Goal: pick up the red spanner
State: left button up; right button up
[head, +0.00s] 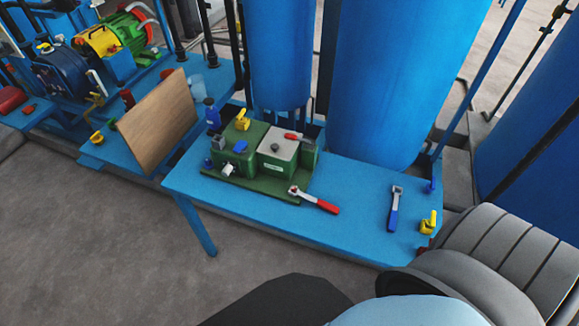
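The red spanner (327,207) lies on the blue table (355,235), just in front of the green machine block. Its silver head points up-left, at the block's front edge, and its red handle points down-right. Nothing covers it. A blue-handled spanner (393,212) lies farther right on the same table, head away from me. Neither gripper shows in the head view; parts that look like my own arm fill the lower right.
The green block (255,190) carries a small red lever (294,136) and a yellow valve (243,119). Another yellow valve (429,222) sits at the table's right end. Tall blue tanks (400,80) stand behind. The tabletop between the spanners is clear.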

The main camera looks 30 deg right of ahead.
aim_at(320, 203)
jog(key=u, duration=0.1)
jog(key=k, duration=0.7)
jog(key=z, duration=0.85)
jog(key=i, duration=0.5)
